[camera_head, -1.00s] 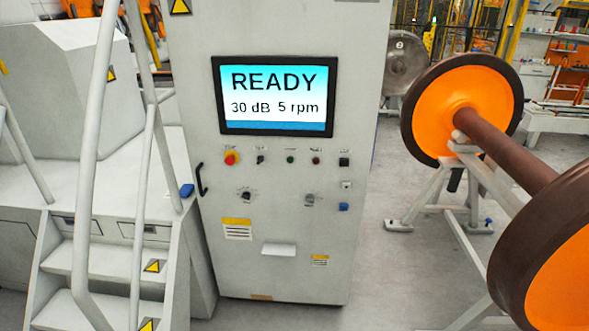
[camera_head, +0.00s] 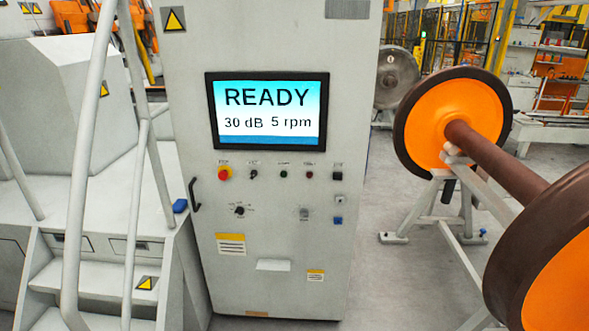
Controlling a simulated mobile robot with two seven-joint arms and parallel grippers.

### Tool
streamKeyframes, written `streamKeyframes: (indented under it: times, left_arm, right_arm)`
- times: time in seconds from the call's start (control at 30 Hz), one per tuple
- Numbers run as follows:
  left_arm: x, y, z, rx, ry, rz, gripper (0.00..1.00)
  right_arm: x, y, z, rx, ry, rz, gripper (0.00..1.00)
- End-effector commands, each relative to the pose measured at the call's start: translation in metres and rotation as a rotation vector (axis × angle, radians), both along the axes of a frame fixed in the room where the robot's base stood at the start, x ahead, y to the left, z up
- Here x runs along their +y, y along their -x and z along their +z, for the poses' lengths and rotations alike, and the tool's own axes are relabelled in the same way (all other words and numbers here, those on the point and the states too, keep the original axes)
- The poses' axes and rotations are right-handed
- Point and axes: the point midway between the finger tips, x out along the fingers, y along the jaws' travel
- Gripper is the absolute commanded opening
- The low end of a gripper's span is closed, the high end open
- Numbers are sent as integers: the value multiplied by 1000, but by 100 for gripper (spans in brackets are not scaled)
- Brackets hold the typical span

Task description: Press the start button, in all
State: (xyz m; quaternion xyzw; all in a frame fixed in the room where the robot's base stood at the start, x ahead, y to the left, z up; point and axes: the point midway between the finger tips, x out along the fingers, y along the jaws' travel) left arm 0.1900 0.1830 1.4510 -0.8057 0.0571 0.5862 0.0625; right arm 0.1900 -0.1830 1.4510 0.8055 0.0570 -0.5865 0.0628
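A grey control cabinet (camera_head: 180,130) stands upright in the middle. Its screen (camera_head: 267,110) reads "READY" and "30 dB 5 rpm". Below the screen is a row of controls: a red mushroom button (camera_head: 224,173) on yellow, a black switch (camera_head: 253,174), a small green button (camera_head: 283,174), a dark red button (camera_head: 309,175) and a black square control (camera_head: 337,175). The labels above them are too small to read, so I cannot tell by text which one is start. Neither of my grippers is in view, and nothing touches the panel.
White steps with railings (camera_head: 88,150) stand at the left. An orange wheelset (camera_head: 428,120) on a stand fills the right. Grey floor is clear between cabinet and stand.

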Motion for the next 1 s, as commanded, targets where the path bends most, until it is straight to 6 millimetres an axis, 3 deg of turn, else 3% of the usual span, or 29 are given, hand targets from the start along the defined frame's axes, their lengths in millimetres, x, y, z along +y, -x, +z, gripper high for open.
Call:
streamKeyframes:
  times: [0.03,0.23,1.0]
  left_arm:
    - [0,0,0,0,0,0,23]
    - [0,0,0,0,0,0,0]
    - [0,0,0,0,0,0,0]
  right_arm:
    - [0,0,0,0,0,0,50]
    - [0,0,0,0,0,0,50]
    - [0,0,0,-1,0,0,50]
